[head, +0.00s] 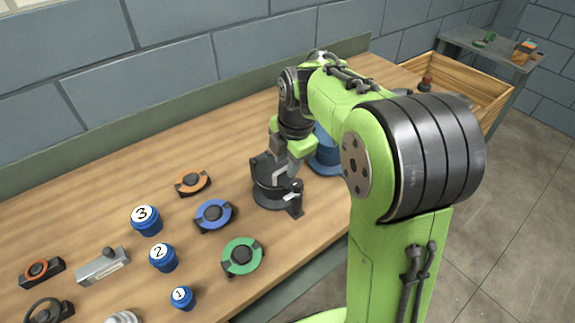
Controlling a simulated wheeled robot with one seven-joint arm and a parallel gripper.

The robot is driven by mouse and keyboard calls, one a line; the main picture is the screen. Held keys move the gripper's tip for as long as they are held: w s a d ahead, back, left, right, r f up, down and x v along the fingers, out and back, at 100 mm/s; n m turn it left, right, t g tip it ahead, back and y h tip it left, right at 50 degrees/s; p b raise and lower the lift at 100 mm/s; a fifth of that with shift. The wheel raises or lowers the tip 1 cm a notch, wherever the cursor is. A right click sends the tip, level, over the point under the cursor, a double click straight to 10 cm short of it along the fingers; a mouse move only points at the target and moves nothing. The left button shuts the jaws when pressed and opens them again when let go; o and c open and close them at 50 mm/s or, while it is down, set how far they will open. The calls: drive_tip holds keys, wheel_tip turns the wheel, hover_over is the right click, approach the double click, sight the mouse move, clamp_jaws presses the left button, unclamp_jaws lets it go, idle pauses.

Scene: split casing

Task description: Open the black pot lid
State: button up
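The black pot (268,200) stands on the wooden table, near its front edge, right of the blue and green round pieces. It looks round and dark, with a small upright piece at its right side. My gripper (282,177) points down at the top of the black pot, at or just above its lid. The lid is largely hidden behind my gripper, and I cannot tell whether they touch. The fingers blend with the dark pot, so their opening is unclear.
A blue pot (325,158) stands close behind my gripper, partly hidden by my arm. A blue ring piece (205,222), a green one (241,270) and an orange one (193,183) lie left. Numbered blue jars (147,228) stand farther left. A wooden crate (470,85) is at the right.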

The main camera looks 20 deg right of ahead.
drive_tip(key=shift+f, duration=0.25)
clamp_jaws()
idle(1.3)
